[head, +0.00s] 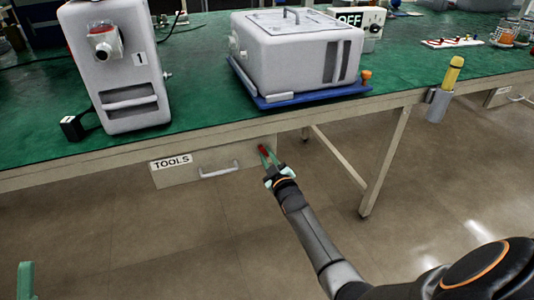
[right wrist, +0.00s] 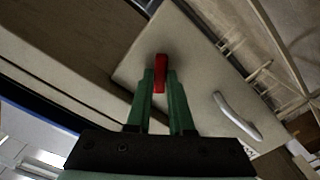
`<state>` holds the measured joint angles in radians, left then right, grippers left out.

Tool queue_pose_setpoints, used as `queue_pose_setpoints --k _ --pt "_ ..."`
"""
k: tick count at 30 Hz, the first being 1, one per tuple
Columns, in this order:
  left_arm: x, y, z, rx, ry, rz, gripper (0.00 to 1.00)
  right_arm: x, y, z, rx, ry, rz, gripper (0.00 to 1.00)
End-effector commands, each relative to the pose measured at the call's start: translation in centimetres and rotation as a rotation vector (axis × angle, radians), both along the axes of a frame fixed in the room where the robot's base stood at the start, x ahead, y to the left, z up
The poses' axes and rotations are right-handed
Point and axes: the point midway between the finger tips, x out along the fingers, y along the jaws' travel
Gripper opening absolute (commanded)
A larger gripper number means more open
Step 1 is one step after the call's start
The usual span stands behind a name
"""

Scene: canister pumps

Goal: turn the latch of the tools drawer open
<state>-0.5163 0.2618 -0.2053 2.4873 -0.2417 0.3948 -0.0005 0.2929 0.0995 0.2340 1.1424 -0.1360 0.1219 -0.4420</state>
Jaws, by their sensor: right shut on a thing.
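The tools drawer (head: 190,177) is closed under the green bench, with a TOOLS label (head: 171,162) and a pale bar handle (head: 219,171). Its red latch (head: 263,149) is at the drawer's right end. My right gripper (head: 267,157) is shut on the latch. In the right wrist view the red latch (right wrist: 160,72) stands between the green fingertips, and the handle (right wrist: 238,117) is to the right. The fingers hide part of the latch. A green finger of my left gripper (head: 25,281) shows at the lower left edge; its jaws cannot be made out.
On the green bench (head: 205,78) stand a grey canister pump marked 1 (head: 118,70) and a larger grey case (head: 295,52) on a blue tray (head: 300,101). A yellow-handled tool (head: 453,73) sits in a holder on the bench edge. A bench leg (head: 385,160) stands right of the drawer.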

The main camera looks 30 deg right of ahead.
Motion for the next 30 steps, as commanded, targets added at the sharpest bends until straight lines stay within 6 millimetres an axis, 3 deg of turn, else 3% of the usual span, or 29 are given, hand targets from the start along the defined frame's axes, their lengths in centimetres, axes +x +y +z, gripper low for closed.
queue_pose_setpoints --k 6,15,30 --pt "2.6 0.4 -3.4 -0.003 0.182 0.033 0.50 0.0 0.0 0.1 0.199 -0.046 0.000 0.00" --pt "4.2 0.7 -6.8 -0.005 0.337 0.060 0.50 0.0 0.0 0.1 0.428 -0.102 0.001 0.00" --pt "4.9 0.9 -8.7 -0.004 0.425 0.074 0.50 0.0 0.0 0.0 0.596 -0.144 0.001 0.00"
